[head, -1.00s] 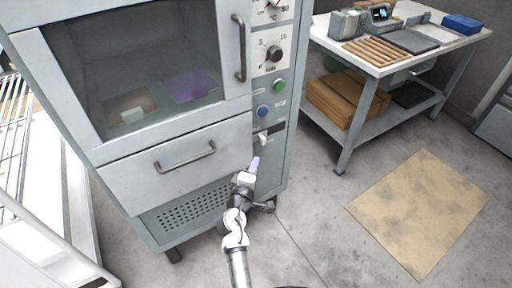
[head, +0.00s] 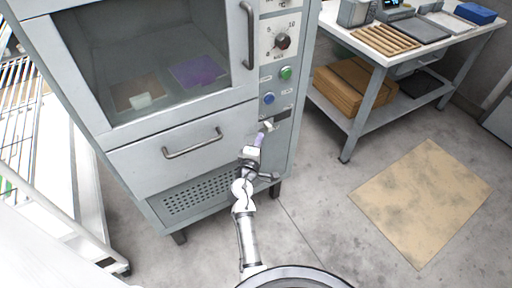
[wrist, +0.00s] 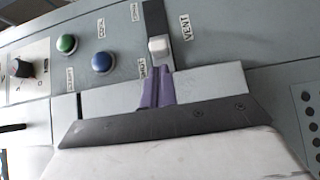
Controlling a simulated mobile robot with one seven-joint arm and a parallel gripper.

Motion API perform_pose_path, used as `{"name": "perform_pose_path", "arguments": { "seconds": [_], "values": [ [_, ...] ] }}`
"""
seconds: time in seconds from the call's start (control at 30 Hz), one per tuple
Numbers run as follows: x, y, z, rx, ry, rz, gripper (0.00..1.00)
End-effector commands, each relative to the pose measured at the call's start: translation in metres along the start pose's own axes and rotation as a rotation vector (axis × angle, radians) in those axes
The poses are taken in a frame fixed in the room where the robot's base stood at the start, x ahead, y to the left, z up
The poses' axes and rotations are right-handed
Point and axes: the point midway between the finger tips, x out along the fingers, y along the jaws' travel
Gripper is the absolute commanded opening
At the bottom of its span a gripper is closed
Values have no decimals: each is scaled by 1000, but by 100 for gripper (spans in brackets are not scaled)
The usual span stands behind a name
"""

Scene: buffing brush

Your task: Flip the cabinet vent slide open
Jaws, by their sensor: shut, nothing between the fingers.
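The cabinet (head: 185,130) fills the left and middle of the head view. Its vent slide is a small pale knob (wrist: 159,47) in a dark slot (wrist: 154,18) beside the printed word VENT in the wrist view. The knob sits near the slot's end closest to my fingers. In the head view the knob (head: 267,126) is on the lower control panel, below the blue button. My gripper (wrist: 158,72) is shut and empty, its purple fingertips right beside the knob; I cannot tell if they touch. The gripper also shows in the head view (head: 259,137).
A green button (wrist: 67,43), a blue button (wrist: 102,62) and a dark dial (wrist: 22,68) are on the same panel. A drawer handle (head: 192,144) juts out left of my gripper.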

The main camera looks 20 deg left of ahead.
Motion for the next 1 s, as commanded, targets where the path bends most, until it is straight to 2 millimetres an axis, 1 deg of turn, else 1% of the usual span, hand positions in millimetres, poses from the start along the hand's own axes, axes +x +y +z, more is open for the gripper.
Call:
{"name": "perform_pose_path", "arguments": {
  "seconds": [0.03, 0.1, 0.23, 0.37, 0.67, 0.77, 1.0],
  "values": [
    [9, 3, 0, -2, -1, 2, 0],
    [17, 2, 0, -2, 0, 1, 0],
    [28, 0, 0, -1, -1, 0, 0],
    [32, 0, 0, 0, -1, 0, 0],
    [32, 0, 1, 0, -1, 0, 0],
    [39, -1, 7, -1, -3, -1, 0],
    [78, 0, 46, -1, -5, 0, 0]
  ]
}}
